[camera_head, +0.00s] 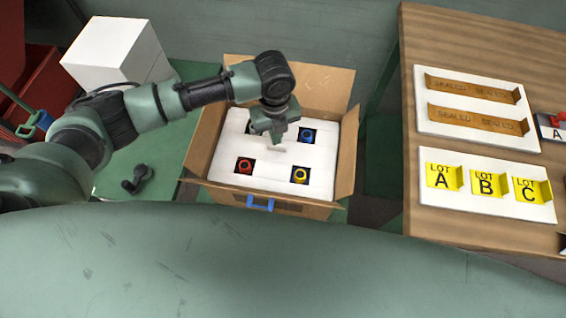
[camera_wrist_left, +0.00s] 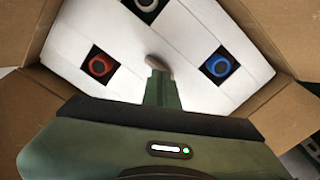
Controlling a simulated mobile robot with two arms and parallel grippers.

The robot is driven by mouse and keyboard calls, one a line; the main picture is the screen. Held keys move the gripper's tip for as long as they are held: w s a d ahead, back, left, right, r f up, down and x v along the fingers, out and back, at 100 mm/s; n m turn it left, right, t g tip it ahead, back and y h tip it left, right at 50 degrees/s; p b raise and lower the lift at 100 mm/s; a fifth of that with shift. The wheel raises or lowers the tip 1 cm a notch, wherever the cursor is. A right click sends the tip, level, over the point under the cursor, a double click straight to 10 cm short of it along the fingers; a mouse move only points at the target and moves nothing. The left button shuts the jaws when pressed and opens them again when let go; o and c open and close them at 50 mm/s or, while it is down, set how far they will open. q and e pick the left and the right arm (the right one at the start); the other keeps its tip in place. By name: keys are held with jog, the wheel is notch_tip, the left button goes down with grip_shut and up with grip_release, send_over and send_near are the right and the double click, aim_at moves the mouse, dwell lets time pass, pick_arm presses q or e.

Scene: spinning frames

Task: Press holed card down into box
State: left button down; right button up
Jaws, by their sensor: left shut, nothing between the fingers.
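The open cardboard box (camera_head: 205,138) stands in the middle of the head view with its flaps spread. The white holed card (camera_head: 270,178) lies inside it, between the box walls. Red, blue and yellow rings show through its square holes; a pale one shows at the top of the left wrist view. My left gripper (camera_head: 277,142) is shut and empty, pointing down over the middle of the card (camera_wrist_left: 195,95). Its fingertips (camera_wrist_left: 155,64) look at or very near the card; I cannot tell whether they touch. My right gripper is not in view.
A wooden table (camera_head: 480,240) on the right bears a white board with sealed strips (camera_head: 475,137) and a board with yellow lot A, B and C tags (camera_head: 450,205). A white block (camera_head: 105,55) stands at left. A dark tool (camera_head: 138,180) lies on the green surface.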

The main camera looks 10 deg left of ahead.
pick_arm(q)
jog(key=shift+f, duration=0.25)
jog(key=shift+f+b, duration=0.3)
jog(key=shift+f, duration=0.05)
jog(key=shift+f+b, duration=0.65)
jog(key=shift+f, duration=0.8)
jog(key=shift+r, duration=0.2)
notch_tip(320, 180, up, 8)
jog(key=p, duration=0.8)
jog(key=shift+p, duration=0.3)
jog(key=shift+f, duration=0.1)
